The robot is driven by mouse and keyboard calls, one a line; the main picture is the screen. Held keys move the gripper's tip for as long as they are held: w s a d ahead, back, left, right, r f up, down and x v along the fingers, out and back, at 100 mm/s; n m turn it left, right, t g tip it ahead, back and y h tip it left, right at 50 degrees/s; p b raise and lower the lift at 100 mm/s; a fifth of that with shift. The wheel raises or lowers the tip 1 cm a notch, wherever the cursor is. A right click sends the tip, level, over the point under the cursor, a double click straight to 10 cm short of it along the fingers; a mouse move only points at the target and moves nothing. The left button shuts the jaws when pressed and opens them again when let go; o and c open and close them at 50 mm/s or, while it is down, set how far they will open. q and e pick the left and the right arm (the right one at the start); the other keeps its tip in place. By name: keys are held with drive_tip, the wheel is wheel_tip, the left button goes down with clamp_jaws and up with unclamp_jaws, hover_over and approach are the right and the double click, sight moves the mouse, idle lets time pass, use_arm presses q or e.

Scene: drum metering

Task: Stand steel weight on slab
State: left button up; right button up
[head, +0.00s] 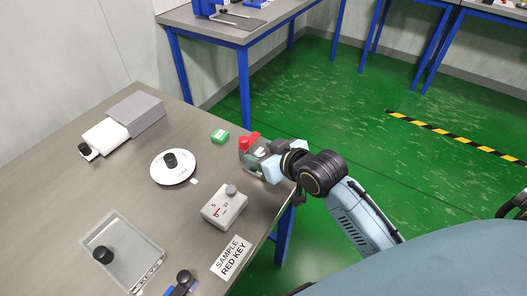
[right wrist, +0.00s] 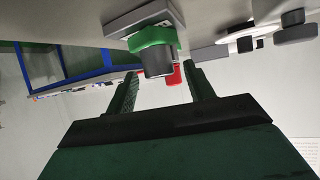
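No steel weight can be singled out with certainty. A grey knob-like cylinder (head: 231,190) stands on a pale box (head: 222,210) marked with figures. In the right wrist view, a dark cylinder (right wrist: 158,63) with a green collar (right wrist: 153,38) adjoins a flat grey slab-like block (right wrist: 125,22); this view looks inverted. My right gripper (head: 258,153) is at the table's right edge, beside a red-capped object (head: 250,139). In the right wrist view its fingers (right wrist: 163,82) are apart, with the dark cylinder near their tips. Contact cannot be told. My left gripper is not in view.
A sample label (head: 231,258) lies near the front. Bare tabletop lies between them.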

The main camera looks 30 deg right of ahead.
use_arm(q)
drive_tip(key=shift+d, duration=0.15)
use_arm(e)
drive_tip(key=shift+r, duration=0.15)
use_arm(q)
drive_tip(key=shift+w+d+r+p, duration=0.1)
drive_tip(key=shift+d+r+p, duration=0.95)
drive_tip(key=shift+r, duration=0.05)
use_arm(e)
drive_tip(key=v, duration=1.2)
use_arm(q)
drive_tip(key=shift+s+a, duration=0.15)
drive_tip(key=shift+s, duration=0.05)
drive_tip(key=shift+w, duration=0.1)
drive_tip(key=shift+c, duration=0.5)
